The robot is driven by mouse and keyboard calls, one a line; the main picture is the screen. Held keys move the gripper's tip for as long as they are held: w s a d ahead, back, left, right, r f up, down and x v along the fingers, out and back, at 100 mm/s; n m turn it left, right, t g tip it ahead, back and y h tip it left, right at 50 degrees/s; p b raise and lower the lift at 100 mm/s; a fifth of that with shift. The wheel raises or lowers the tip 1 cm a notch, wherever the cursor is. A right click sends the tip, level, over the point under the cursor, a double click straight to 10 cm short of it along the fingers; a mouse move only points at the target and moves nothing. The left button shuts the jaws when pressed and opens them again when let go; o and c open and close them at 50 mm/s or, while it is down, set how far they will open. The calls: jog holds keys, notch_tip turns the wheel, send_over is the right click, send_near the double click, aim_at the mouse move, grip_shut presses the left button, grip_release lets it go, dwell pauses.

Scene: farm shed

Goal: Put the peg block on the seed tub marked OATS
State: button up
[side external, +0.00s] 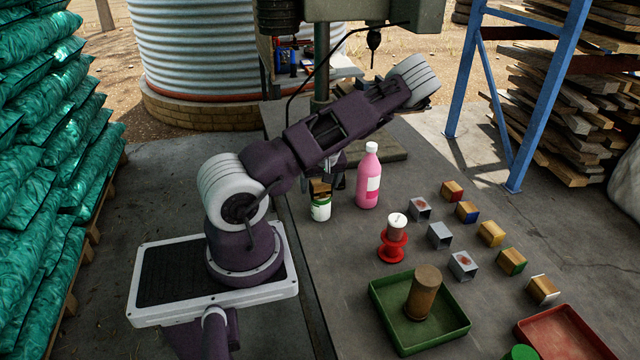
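A small white tub with a green band (321,210) stands on the table below my arm; its lettering is too small to read. A small brown wooden block (319,189), which looks like the peg block, is right at the top of this tub. I cannot tell whether it rests on the tub or is just above it. My gripper (329,184) points down at the block, largely hidden behind my forearm. A dark finger shows just right of the block. Whether the fingers grip it is not clear.
A pink bottle (368,178) stands close right of the tub. A red spool-like stand with a white cylinder (395,235) is nearer. A green tray (440,340) holds a brown cylinder (423,293). Several small coloured blocks (491,233) sit right; a red tray (565,335) lies front right.

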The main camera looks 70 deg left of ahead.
jog(key=shift+r, duration=0.1)
jog(key=v, duration=1.2)
jog(key=w+d+r+m+t+h, duration=0.3)
jog(key=w+d+r+t, duration=0.1)
jog(key=w+d, duration=0.55)
jog(key=w+d+r+m+t+h, duration=0.1)
jog(key=d+r+m+h, duration=0.15)
jog(key=d+r, duration=0.5)
jog(key=d+r+m+h, duration=0.2)
jog(key=d+r+m, duration=0.15)
jog(key=d, duration=0.75)
jog(key=s+d+r+m, duration=0.6)
jog(key=s+d, duration=0.3)
jog(key=s, duration=0.2)
jog(key=s+a+m+y, duration=0.2)
jog(key=s+m+y, duration=0.1)
jog(key=s, duration=0.4)
jog(key=shift+s+t, duration=0.2)
jog(key=shift+t, duration=0.1)
